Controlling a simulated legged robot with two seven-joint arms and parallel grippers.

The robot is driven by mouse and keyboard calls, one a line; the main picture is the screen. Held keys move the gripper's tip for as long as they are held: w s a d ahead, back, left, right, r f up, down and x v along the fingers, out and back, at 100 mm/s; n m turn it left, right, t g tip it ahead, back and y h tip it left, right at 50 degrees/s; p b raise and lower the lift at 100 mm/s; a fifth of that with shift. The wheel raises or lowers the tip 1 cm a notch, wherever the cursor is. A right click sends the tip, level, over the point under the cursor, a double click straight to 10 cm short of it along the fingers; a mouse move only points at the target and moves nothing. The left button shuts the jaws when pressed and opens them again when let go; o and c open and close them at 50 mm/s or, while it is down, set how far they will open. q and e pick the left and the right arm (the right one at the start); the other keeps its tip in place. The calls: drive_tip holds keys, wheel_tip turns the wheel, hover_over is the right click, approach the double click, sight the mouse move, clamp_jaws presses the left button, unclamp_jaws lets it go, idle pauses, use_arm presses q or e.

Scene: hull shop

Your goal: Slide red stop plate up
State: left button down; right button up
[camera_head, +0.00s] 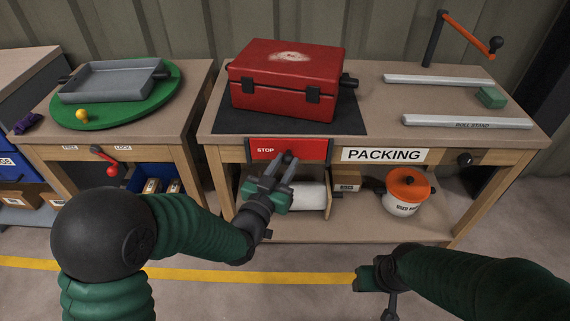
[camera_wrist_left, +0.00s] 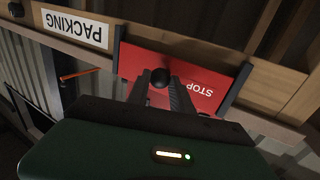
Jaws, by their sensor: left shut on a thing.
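The red stop plate (camera_head: 268,150), lettered STOP, sits between two dark upright guides on the front edge of the packing table. It also shows in the left wrist view (camera_wrist_left: 205,92), tilted by the camera angle. A round black knob (camera_wrist_left: 160,77) stands out from the plate. My left gripper (camera_head: 284,164) is at the plate's lower right part, its fingers shut on the knob; the fingers (camera_wrist_left: 163,92) lie on both sides of it in the wrist view. My right gripper (camera_head: 372,279) is low at the front right, away from the table, its fingers not clear.
A red case (camera_head: 284,85) stands on a black mat (camera_head: 350,119) on the table above the plate. A PACKING sign (camera_head: 384,155) is right of the plate. An orange-lidded pot (camera_head: 405,202) and boxes stand on the shelf below. A red-knobbed lever (camera_head: 105,160) is on the left table.

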sight(285, 150)
use_arm(q)
wheel_tip(285, 150, up, 5)
drive_tip(key=p, duration=0.3)
drive_tip(key=shift+d+p, duration=0.1)
drive_tip(key=shift+p, duration=0.25)
drive_tip(key=c, duration=1.2)
unclamp_jaws()
drive_tip(key=shift+r, duration=0.1)
drive_tip(key=shift+o, duration=0.2)
drive_tip(key=shift+s, duration=0.1)
